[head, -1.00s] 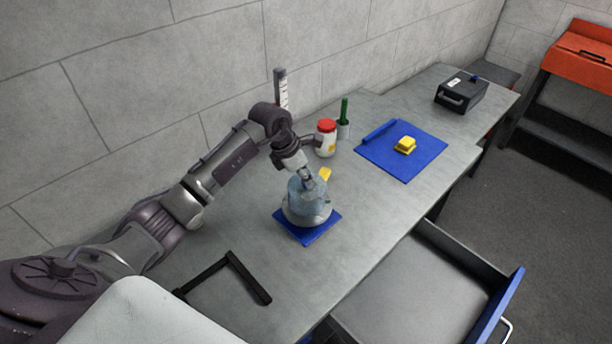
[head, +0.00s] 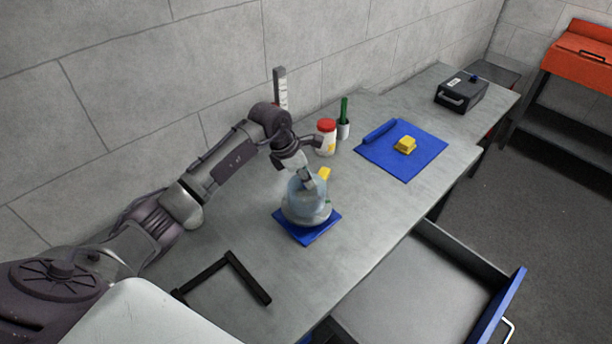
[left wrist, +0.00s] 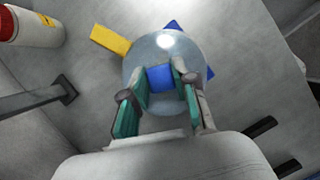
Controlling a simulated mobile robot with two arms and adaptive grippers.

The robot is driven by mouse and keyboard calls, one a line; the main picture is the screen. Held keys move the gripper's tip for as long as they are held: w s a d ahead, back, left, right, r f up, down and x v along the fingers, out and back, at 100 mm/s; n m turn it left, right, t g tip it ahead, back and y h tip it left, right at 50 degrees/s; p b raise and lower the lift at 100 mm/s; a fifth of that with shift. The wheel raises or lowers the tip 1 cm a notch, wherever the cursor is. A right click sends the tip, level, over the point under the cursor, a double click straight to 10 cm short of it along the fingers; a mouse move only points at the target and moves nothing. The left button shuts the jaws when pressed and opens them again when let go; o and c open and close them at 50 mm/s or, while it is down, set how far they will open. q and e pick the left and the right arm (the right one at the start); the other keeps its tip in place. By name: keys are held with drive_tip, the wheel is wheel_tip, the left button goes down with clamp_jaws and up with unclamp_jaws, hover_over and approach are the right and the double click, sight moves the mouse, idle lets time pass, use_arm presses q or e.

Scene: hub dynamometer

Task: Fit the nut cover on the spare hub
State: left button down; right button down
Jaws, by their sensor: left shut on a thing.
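The nut cover (head: 296,197) is a clear, bluish dome. It also shows as a round see-through shape in the left wrist view (left wrist: 140,62). My left gripper (head: 311,184) is shut on it from above; in the left wrist view its teal-padded fingers (left wrist: 161,80) stand at the dome's middle, with a blue patch between them. The spare hub (head: 309,222) shows only as a pale grey round rim under the dome, on a small blue mat (head: 310,236). The dome hides most of the hub; I cannot tell whether the cover is fully seated. My right gripper is out of view.
Behind the dome are a yellow piece (head: 325,173), a red-lidded jar (head: 326,138) and a green-handled tool in a cup (head: 344,118). A blue mat (head: 421,157) holds a yellow block (head: 405,144). A black bracket (head: 247,277) lies in front; a drawer (head: 420,285) stands open.

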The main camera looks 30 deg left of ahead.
sight(298, 188)
use_arm(q)
drive_tip(key=shift+f, duration=0.3)
drive_tip(key=c, duration=1.2)
unclamp_jaws()
drive_tip(key=shift+p+v, duration=1.7)
drive_tip(key=shift+v, duration=1.3)
drive_tip(key=p+v, duration=0.2)
drive_tip(key=v, duration=0.3)
drive_tip(key=shift+s+p, duration=0.1)
drive_tip(key=shift+p, duration=0.2)
